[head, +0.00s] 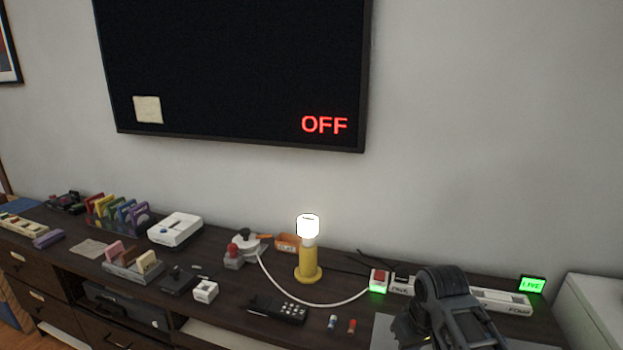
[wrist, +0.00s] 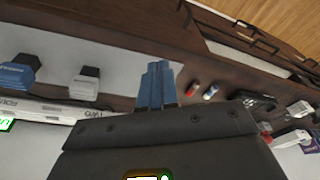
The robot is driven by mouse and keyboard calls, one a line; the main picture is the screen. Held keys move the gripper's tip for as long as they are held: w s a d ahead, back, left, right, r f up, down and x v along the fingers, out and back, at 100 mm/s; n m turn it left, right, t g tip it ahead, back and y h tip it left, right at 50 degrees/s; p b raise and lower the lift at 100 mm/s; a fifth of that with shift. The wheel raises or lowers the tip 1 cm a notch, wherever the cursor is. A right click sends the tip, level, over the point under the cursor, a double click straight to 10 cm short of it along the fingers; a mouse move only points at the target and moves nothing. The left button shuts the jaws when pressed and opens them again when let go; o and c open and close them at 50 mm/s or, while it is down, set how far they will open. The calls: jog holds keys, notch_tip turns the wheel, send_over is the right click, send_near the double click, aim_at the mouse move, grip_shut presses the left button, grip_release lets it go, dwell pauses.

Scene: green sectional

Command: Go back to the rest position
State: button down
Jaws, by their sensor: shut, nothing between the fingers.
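My gripper (wrist: 157,68) shows in the wrist view with its two blue-grey fingers pressed together and nothing between them. The fingers point over a pale grey surface on the dark console (wrist: 127,72). In the head view my dark grey arm is over the right part of the console (head: 235,324), and its fingertips cannot be made out there. A lit lamp with a yellow base (head: 309,266) stands left of the arm. A power strip (head: 503,301) lies behind the arm and is partly hidden by it.
A black handset (head: 278,309) and two small batteries (head: 333,323) lie left of my arm. A green-lit LIVE display (head: 532,285) stands at the right. A white console box (head: 176,230) and colourful cartridges (head: 118,214) are farther left. A dark screen reading OFF (head: 235,70) hangs above.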

jog(key=s+a+f+m+t+y, duration=0.1)
jog(key=s+a+f+t, duration=0.1)
jog(key=s+a+f, duration=0.45)
jog(key=s+a+f+m+t+y, duration=0.15)
jog(key=s+f, duration=0.25)
jog(key=s, duration=0.6)
jog(key=s+d+r+t+h, duration=0.1)
jog(key=s+t, duration=0.2)
jog(key=s, duration=0.6)
jog(key=s+d+r+t+h, duration=0.1)
jog(key=s+d+r+t, duration=0.2)
jog(key=s+r, duration=0.8)
jog(key=s+d+r+t+h, duration=0.1)
jog(key=s+d+r+t, duration=0.2)
jog(key=s+r, duration=0.9)
jog(key=shift+d+r, duration=0.9)
jog(key=shift+d, duration=0.25)
